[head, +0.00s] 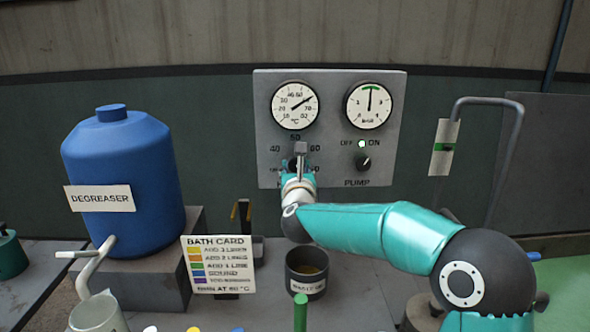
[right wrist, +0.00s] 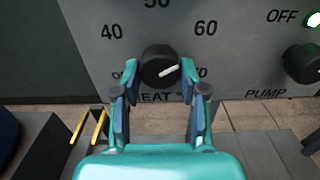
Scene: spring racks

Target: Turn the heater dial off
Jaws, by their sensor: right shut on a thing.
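The heater dial (right wrist: 158,57) is a round black knob with a white pointer mark, on the grey control panel (head: 330,82). In the right wrist view its mark points right and slightly up, between the printed 60 and 70. My right gripper (right wrist: 160,70) is shut on the dial, with one finger on each side. In the head view this gripper (head: 299,163) covers most of the dial, and the label under it is partly hidden. My left gripper is in neither view.
The pump knob (head: 362,163) sits right of the dial, under a lit green lamp (head: 361,143). Two gauges (head: 295,104) are above. A dark cup (head: 306,268) and the bath card (head: 219,263) stand below. The blue degreaser drum (head: 125,165) is at left.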

